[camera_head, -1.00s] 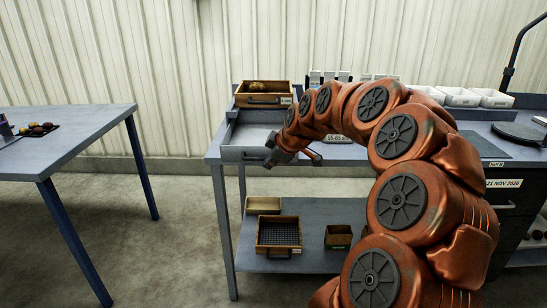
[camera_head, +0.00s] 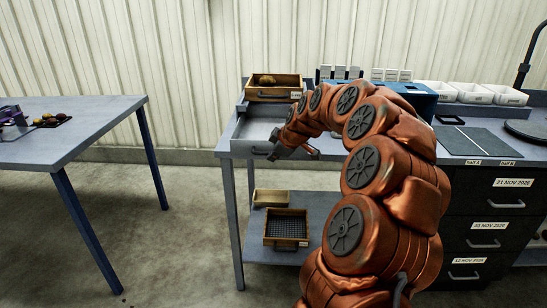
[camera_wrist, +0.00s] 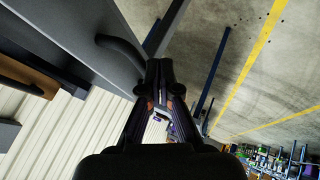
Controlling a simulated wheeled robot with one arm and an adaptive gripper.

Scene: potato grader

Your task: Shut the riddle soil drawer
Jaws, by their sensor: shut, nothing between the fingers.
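The riddle soil drawer (camera_head: 258,132) is a grey metal drawer at the left end of the bench. It stands pulled out toward the front, with its pale inside showing. A wooden box (camera_head: 262,93) with a white label sits above and behind it. My gripper (camera_head: 272,157) is shut and empty, at the right part of the drawer's front. In the wrist view my shut fingertips (camera_wrist: 160,70) are close beside a dark curved handle (camera_wrist: 120,52) on a grey front (camera_wrist: 85,30). I cannot tell whether they touch it.
A separate table (camera_head: 75,130) stands at left, with floor between. A lower shelf (camera_head: 258,251) holds a mesh-bottomed wooden tray (camera_head: 285,243) and a small wooden box (camera_head: 271,198). White bins (camera_head: 470,92) stand on the bench; black labelled drawers (camera_head: 484,240) are below at right.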

